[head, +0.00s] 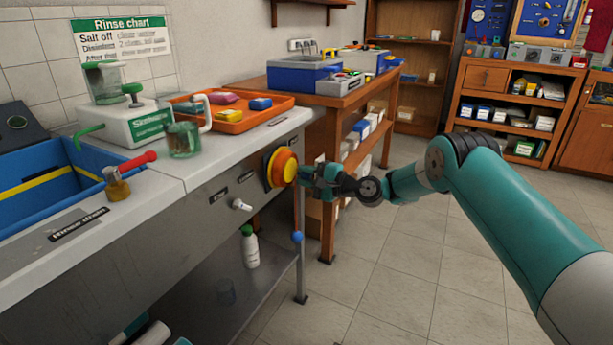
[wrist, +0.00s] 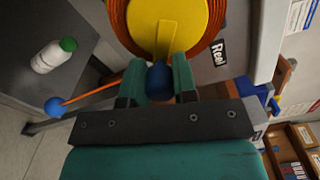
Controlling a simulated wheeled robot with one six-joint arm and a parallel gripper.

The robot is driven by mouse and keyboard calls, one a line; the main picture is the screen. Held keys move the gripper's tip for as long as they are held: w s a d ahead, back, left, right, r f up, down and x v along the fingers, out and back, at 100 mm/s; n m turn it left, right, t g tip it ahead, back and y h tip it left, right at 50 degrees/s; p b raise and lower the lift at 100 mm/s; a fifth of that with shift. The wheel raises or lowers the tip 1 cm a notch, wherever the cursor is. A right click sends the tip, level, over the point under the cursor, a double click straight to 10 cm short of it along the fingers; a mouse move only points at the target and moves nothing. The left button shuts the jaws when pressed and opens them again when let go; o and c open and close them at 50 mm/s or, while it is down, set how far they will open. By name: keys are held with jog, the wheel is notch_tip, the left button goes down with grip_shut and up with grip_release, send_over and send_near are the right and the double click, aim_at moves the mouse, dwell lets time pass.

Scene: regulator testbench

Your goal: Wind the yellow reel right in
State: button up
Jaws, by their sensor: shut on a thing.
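The yellow reel (head: 287,166) is mounted on the front of the grey bench, near its right end. In the wrist view the reel (wrist: 160,22) has a yellow face with a raised arm, and orange cord or hose is wound around it. A blue knob (wrist: 159,80) sits at the lower end of that arm. My gripper (head: 306,174) is at the reel; in the wrist view its green fingers (wrist: 159,84) are closed on the blue knob from both sides. A short orange line runs out to a blue ball (wrist: 54,107), also visible in the head view (head: 297,237).
A white bottle with a green cap (head: 249,246) stands on the shelf below. A small white tap (head: 241,205) sticks out left of the reel. The bench leg (head: 300,270) is close below. A wooden table (head: 345,95) stands behind; the tiled floor (head: 400,270) is clear.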

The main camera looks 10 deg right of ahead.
jog(key=o, duration=0.9)
jog(key=b+v, duration=0.8)
jog(key=v, duration=0.9)
jog(key=shift+s+d+f, duration=0.15)
jog(key=shift+s, duration=0.1)
